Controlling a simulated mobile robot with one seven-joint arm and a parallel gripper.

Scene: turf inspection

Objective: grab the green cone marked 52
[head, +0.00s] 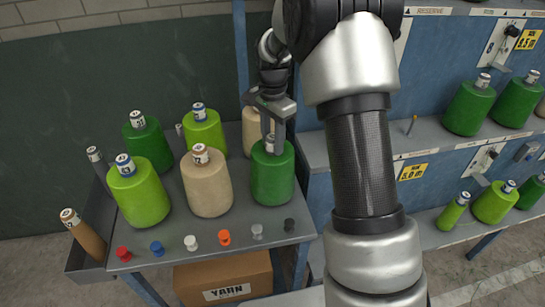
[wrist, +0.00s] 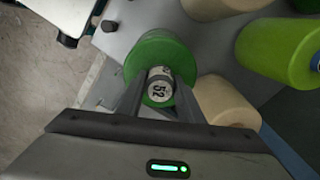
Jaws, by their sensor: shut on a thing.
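The dark green yarn cone (head: 272,178) stands upright at the front right of the grey table. In the wrist view its top tube reads 52 (wrist: 160,91), with the green cone body (wrist: 160,47) around it. My gripper (head: 271,132) comes down from above and is shut on the tube at the top of this cone. In the wrist view my gripper (wrist: 158,100) has one finger on each side of the tube. The cone appears to rest on the table; its lower edge shows no clear gap.
A beige cone (head: 207,186) stands close on the left, with several green cones beyond. Small coloured pegs, one of them orange (head: 224,237), line the front edge. A blue shelf rack (head: 440,150) with green cones stands right. A yarn box (head: 225,278) sits below.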

